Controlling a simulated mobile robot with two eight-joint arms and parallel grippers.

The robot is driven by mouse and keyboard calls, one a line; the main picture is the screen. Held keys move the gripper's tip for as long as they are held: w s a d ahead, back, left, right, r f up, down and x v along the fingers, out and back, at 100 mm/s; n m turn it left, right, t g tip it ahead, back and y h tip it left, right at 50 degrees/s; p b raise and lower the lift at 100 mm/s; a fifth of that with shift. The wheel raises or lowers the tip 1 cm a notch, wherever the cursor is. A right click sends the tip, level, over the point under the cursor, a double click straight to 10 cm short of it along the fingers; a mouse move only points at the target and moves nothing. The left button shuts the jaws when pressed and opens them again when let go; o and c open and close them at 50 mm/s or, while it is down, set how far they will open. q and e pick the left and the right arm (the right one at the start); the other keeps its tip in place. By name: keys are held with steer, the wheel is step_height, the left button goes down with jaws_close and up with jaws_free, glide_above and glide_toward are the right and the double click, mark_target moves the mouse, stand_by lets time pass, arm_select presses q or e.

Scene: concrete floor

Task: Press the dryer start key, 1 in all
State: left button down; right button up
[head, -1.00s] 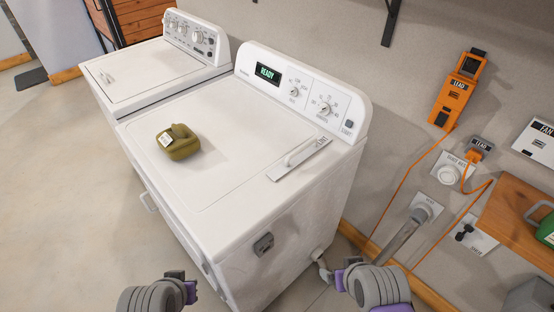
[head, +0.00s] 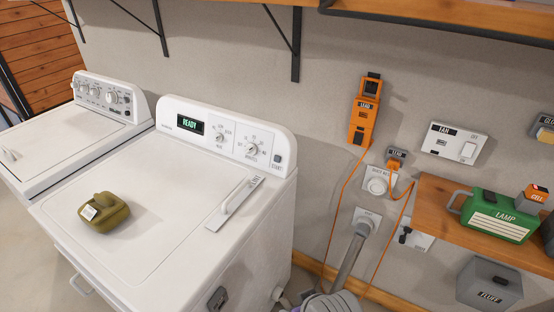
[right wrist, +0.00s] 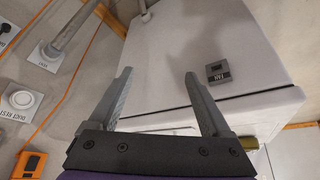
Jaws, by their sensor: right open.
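The white dryer (head: 160,200) stands at left centre in the head view. Its green display (head: 190,124) reads READY, and two dials sit beside it. The small dark start key (head: 277,159), with START lettered under it, is at the right end of the panel. In the right wrist view the dryer's side (right wrist: 185,40) shows beyond my right gripper (right wrist: 158,76), which is open with nothing between its fingers. In the head view only part of my right arm shows at the bottom edge, low beside the dryer. My left gripper is out of view.
An olive container (head: 101,212) and a white handle plate (head: 234,203) lie on the dryer top. An orange LEAD unit (head: 363,115), a FAN switch (head: 454,144) and a wooden shelf (head: 440,204) with a green lamp (head: 500,216) are on the right.

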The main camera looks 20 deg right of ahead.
jaws_close()
stand_by(1.5)
